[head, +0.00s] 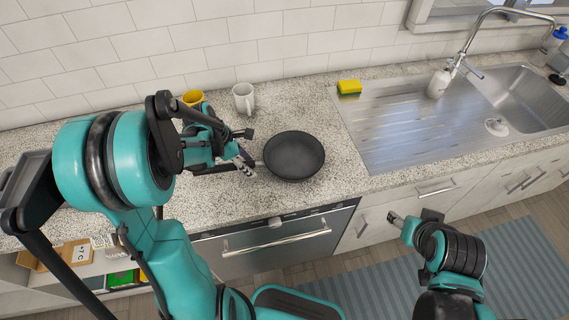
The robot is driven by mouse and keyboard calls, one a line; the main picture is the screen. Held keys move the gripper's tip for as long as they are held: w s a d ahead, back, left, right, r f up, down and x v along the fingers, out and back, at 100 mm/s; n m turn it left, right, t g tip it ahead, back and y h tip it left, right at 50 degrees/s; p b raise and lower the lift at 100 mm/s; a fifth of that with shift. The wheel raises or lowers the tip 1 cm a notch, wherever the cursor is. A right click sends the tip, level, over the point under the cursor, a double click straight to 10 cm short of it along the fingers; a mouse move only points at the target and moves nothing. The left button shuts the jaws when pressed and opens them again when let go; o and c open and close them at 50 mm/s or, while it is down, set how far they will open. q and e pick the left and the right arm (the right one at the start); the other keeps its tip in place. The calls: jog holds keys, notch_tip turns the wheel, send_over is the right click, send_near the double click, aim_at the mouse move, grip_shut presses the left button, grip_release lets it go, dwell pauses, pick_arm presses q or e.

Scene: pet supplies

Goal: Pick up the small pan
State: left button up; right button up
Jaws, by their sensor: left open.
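The small pan (294,156) is dark and round and lies flat on the speckled counter, left of the sink. Its short handle points left, toward my left gripper. My left gripper (246,152) is open at the pan's left side, with its fingers around or just beside the handle; I cannot tell whether they touch it. Part of the handle is hidden by the fingers. My right arm shows at the lower right, low in front of the cabinets, with its end (397,219) away from the pan; its fingers are not clear.
A white mug (243,98) and a yellow mug (193,98) stand behind my left gripper near the tiled wall. A yellow-green sponge (349,87) lies by the metal sink (395,125). The counter's front edge is just below the pan.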

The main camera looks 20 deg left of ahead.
pick_arm(q)
jog(key=shift+w+d+f, duration=0.15)
jog(key=shift+w+f, duration=0.05)
jog(key=shift+f, duration=0.3)
jog(key=shift+r, duration=0.1)
grip_shut()
